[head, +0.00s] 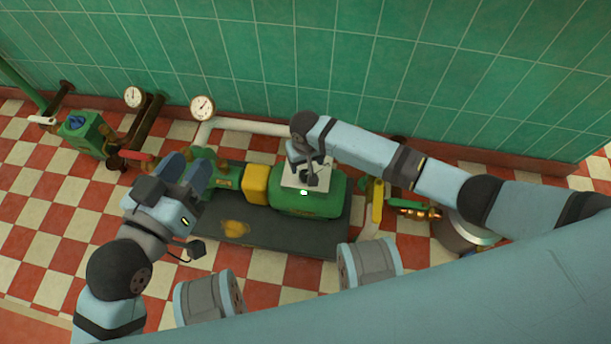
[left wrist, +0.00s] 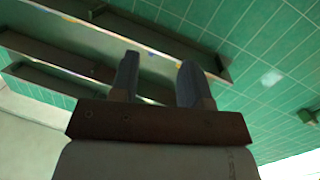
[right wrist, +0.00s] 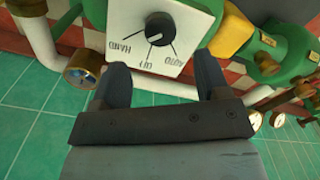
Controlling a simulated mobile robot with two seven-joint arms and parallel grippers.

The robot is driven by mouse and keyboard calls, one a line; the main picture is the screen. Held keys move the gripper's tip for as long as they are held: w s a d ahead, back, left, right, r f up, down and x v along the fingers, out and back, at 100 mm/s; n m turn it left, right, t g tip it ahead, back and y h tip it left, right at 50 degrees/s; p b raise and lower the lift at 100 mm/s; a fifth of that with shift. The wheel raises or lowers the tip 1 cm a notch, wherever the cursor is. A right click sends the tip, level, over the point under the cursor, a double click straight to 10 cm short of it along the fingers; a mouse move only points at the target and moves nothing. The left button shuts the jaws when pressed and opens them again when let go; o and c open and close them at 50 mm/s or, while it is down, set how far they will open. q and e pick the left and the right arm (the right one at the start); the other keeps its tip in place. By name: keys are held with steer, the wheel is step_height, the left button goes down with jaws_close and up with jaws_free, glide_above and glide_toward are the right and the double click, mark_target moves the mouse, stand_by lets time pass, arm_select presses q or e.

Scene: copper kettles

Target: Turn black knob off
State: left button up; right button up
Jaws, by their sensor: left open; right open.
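The black knob (right wrist: 158,24) sits on a white panel (right wrist: 140,62) marked HAND, OFF and AUTO, seen upside down in the right wrist view. A small white mark shows on the knob, but I cannot tell surely which label it points to. In the head view the panel (head: 292,182) lies on a green motor housing (head: 325,196); my arm hides the knob. My right gripper (right wrist: 162,76) is open and empty, facing the panel with the knob ahead of its fingers, apart from it. My left gripper (head: 186,172) is open and empty, raised left of the housing; its fingers show in its wrist view (left wrist: 158,75).
A yellow block (head: 256,184) adjoins the housing on a dark base plate (head: 285,236). White pipes and gauges (head: 203,107) run behind along the green tiled wall. A green box with a blue knob (head: 77,122) stands at far left. Checkered floor (head: 60,225) is clear at left.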

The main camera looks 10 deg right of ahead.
mark_target(306, 174)
step_height(306, 174, down, 7)
steer(key=b, duration=0.3)
steer(key=shift+r, duration=0.2)
steer(key=shift+f, duration=0.45)
arm_select(q)
steer(key=m, duration=0.1)
steer(key=w+a+t, duration=0.1)
steer(key=w+m, duration=0.1)
steer(key=shift+w+a+r+m+t+h, duration=0.15)
steer(key=shift+a+r+m+t+h, duration=0.05)
steer(key=shift+r+m+t+h, duration=0.1)
steer(key=shift+r, duration=0.1)
arm_select(e)
steer(key=c, duration=0.9)
